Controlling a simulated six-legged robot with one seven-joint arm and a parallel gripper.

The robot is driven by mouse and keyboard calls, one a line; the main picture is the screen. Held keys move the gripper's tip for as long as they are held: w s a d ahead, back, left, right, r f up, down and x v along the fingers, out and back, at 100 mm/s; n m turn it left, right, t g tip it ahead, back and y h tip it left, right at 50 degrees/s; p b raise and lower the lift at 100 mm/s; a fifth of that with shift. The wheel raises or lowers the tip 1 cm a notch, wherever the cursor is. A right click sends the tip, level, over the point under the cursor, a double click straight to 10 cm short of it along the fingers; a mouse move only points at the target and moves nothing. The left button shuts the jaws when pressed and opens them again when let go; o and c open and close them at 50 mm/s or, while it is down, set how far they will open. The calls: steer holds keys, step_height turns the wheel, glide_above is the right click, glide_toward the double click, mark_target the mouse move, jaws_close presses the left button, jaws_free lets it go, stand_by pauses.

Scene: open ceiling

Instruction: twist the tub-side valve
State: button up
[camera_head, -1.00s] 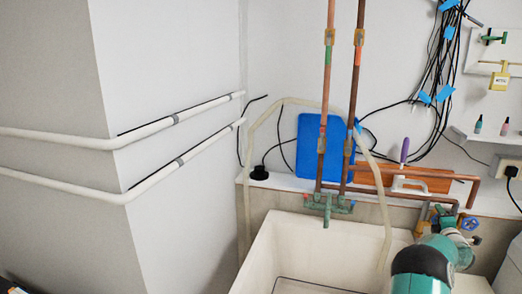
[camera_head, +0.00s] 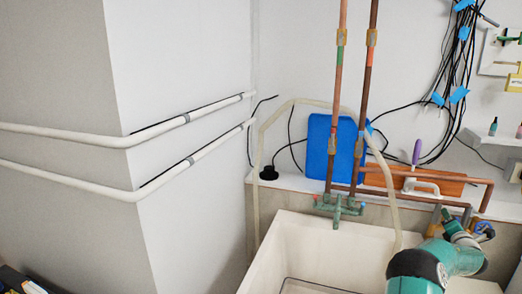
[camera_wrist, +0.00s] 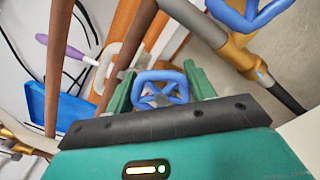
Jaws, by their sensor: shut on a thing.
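A blue valve handwheel (camera_wrist: 161,89) sits between the two green fingers of my gripper (camera_wrist: 160,90) in the wrist view, with one finger on each side of it. My gripper is shut on this handwheel. A second blue valve handle (camera_wrist: 246,14) shows at the top right of the wrist view, apart from the fingers. In the head view my gripper (camera_head: 452,223) is at the pipes right of the tub (camera_head: 325,232), and one blue handle (camera_head: 485,231) shows just right of it. The held handwheel is mostly hidden there by my gripper.
Copper pipes (camera_head: 336,100) rise from a green fitting (camera_head: 338,206) behind the tub. A pale hose (camera_head: 391,195) hangs into the tub. A blue board (camera_head: 334,140), orange board (camera_head: 445,181) and purple-handled tool (camera_head: 416,152) stand on the ledge. Black cables hang above.

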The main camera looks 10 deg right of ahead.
steer(key=shift+f+n, duration=0.1)
steer(key=shift+n, duration=0.2)
steer(key=n, duration=0.3)
steer(key=shift+a, duration=0.1)
steer(key=shift+w+n, duration=0.1)
steer(key=shift+n, duration=1.8)
steer(key=n, duration=0.3)
steer(key=shift+n, duration=0.3)
